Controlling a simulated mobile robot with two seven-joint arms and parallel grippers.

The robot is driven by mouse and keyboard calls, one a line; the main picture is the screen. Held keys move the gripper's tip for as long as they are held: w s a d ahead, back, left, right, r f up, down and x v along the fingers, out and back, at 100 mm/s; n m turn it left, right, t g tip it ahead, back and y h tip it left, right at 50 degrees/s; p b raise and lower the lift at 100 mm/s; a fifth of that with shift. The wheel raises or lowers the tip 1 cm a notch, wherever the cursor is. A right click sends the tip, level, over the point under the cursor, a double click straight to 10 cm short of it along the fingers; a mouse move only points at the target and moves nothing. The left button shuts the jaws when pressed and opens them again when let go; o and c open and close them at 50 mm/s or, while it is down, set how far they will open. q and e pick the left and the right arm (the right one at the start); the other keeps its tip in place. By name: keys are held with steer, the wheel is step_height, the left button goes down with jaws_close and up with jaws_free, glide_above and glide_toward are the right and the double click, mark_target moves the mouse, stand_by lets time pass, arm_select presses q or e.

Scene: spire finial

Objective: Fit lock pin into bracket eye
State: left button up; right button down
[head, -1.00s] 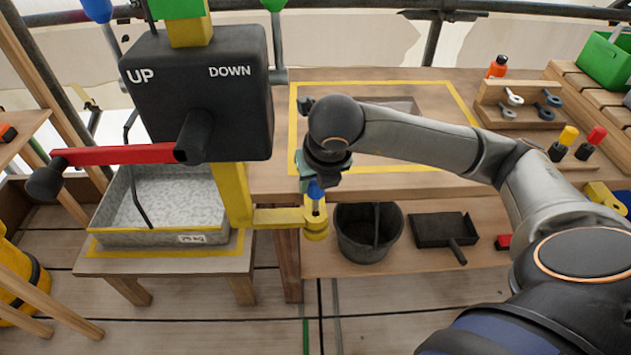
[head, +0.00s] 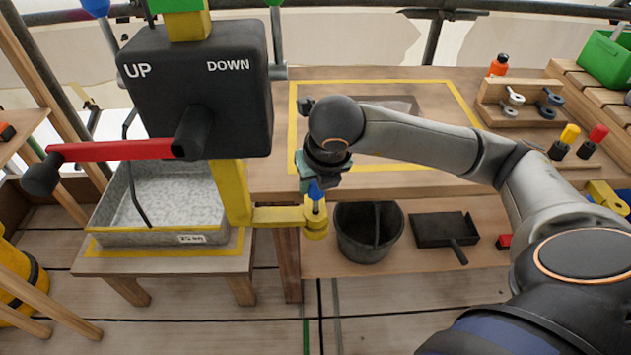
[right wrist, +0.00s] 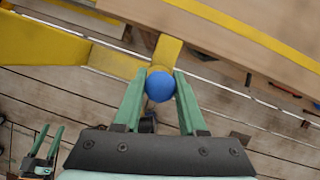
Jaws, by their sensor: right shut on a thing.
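The lock pin has a blue knob (head: 315,190) and a pale shaft, and it stands about upright. My right gripper (head: 314,181) is shut on the knob, which also shows between the green fingers in the right wrist view (right wrist: 159,86). The bracket eye (head: 316,226) is a yellow ring at the end of a yellow arm (right wrist: 113,61). The pin is over the eye, its lower shaft at the ring; I cannot tell how deep the tip sits. My left gripper (right wrist: 49,132) shows at the lower left of the right wrist view, its fingers apart and empty.
The black UP/DOWN box (head: 195,90) with a red lever (head: 115,151) stands left of the pin. The workbench (head: 270,175) is close behind the gripper. A black bucket (head: 367,240) stands on the lower shelf right of the eye. A grey tray (head: 160,238) is at left.

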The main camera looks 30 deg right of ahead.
mark_target(315, 197)
steer(key=shift+f+b, duration=0.35)
steer(key=shift+f, duration=0.05)
steer(key=shift+f, duration=0.1)
steer(key=shift+f+b, duration=0.2)
steer(key=shift+b, duration=0.15)
steer(key=shift+f, duration=0.2)
steer(key=shift+f+b, duration=0.45)
steer(key=shift+b, duration=0.2)
steer(key=shift+f+b, duration=0.3)
steer(key=shift+b, duration=0.05)
steer(key=shift+f, duration=0.2)
steer(key=shift+f+b, duration=0.1)
steer(key=shift+b, duration=0.25)
steer(key=shift+f+b, duration=0.65)
